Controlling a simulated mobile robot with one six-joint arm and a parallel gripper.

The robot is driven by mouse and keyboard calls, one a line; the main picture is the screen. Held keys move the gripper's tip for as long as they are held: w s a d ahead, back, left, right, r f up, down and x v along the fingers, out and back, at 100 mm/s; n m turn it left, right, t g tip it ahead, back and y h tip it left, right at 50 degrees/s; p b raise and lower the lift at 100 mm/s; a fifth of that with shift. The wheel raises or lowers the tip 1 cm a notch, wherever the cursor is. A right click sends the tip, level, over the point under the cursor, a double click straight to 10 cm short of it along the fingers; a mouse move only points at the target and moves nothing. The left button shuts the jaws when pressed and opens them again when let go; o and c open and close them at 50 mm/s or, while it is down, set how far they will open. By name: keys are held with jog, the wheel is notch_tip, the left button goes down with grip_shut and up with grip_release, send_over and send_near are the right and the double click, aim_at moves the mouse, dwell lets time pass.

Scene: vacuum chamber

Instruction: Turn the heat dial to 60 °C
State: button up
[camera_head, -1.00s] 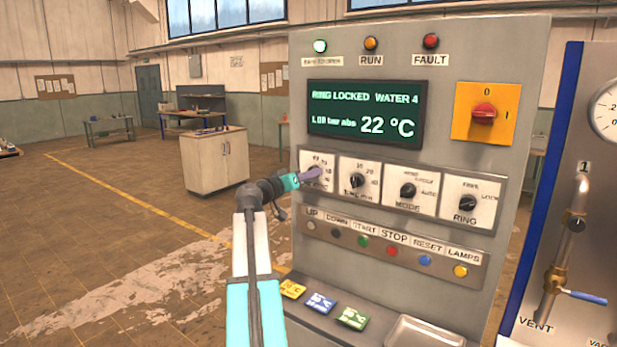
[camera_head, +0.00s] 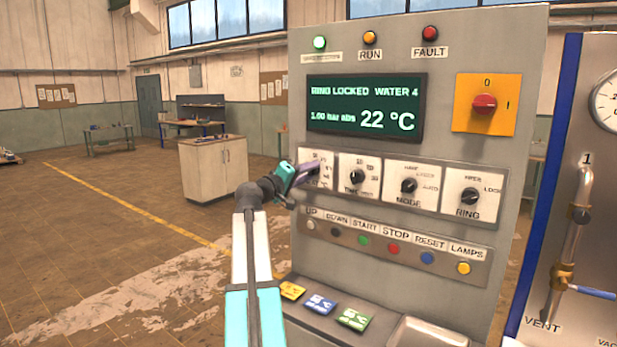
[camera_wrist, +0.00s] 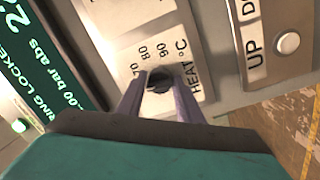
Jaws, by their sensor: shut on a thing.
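The heat dial (camera_wrist: 160,79) is a dark round knob on a pale plate marked "HEAT °C"; the numbers 70, 80 and 90 show beside it in the wrist view. My gripper (camera_wrist: 158,98) has its two purple fingers on either side of the knob, shut on it. In the head view my gripper (camera_head: 308,172) covers much of the heat plate (camera_head: 327,160) at the left end of the dial row. The dial's pointer is hidden, so its setting cannot be read. The display (camera_head: 365,108) reads "RING LOCKED WATER 4", 1.00 bar abs and 22 °C.
The time dial (camera_head: 357,176), mode dial (camera_head: 408,186) and ring dial (camera_head: 470,196) sit to the right. A row of buttons (camera_head: 393,249) runs just below. A red switch (camera_head: 484,103) is at upper right. Coloured cards (camera_head: 321,304) lie on the ledge below.

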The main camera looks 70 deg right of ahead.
jog(key=shift+n, duration=0.6)
jog(key=o, duration=1)
jog(key=b+v, duration=0.3)
jog(key=v, duration=1)
jog(key=shift+a+b, duration=0.35)
jog(key=shift+a, duration=0.05)
